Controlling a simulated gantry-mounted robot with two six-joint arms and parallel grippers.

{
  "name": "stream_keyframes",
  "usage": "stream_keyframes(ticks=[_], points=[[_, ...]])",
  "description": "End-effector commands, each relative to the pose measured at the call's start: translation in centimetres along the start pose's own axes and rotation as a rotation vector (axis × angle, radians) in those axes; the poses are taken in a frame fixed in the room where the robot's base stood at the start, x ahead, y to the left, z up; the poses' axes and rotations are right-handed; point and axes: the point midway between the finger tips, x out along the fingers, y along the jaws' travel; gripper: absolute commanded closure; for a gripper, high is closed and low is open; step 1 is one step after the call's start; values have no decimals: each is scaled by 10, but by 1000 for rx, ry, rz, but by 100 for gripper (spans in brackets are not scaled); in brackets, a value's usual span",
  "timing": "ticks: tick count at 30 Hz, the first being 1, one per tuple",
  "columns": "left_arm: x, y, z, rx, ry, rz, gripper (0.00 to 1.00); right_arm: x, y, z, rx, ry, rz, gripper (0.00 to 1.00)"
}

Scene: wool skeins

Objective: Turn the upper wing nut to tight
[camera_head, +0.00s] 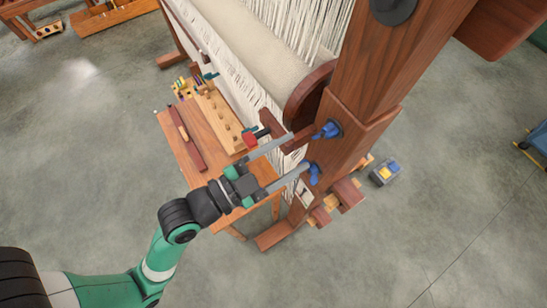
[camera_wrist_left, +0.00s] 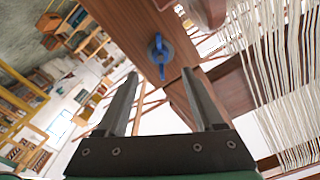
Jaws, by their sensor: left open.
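The upper wing nut (camera_head: 328,130) is blue and sits on the wooden loom post. A second, lower blue wing nut (camera_head: 313,173) sits below it on the same post. My left gripper (camera_head: 311,148) is open and empty, its two long grey fingers reaching toward the post. In the head view one fingertip overlaps the area by the upper nut and the other is by the lower nut. In the left wrist view (camera_wrist_left: 160,75) one blue wing nut (camera_wrist_left: 160,50) shows between and just beyond the fingertips; I cannot tell which nut it is. My right gripper is out of sight.
The thick loom post (camera_head: 362,90) stands at the fingertips, with white warp threads (camera_head: 312,28) and a cloth roll (camera_head: 255,45) behind. A wooden bench (camera_head: 195,150) with a peg rack stands left of the gripper. A grey and yellow box (camera_head: 384,173) lies on the floor.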

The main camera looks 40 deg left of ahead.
Motion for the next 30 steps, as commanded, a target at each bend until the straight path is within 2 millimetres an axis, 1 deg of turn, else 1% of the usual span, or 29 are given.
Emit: stream_keyframes(ticks=[1, 3, 6, 9, 26, 28, 29, 30], points=[[-13, -2, -2, -3, -4, -1, 31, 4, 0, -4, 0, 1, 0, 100], [-21, -3, -6, 0, -4, 5, 31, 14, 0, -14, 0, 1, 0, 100], [-31, -2, -4, -1, -2, 4, 31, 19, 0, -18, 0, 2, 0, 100], [-36, -2, -4, -1, 0, 1, 31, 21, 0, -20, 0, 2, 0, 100], [-37, -1, -2, 0, 2, -1, 31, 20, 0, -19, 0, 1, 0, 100], [-36, -2, -5, 2, 9, -1, 31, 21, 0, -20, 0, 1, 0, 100], [-34, -4, -9, 5, 19, -5, 31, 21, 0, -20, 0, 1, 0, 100], [-30, -9, -17, 11, 41, -14, 31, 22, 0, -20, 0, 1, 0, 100]])
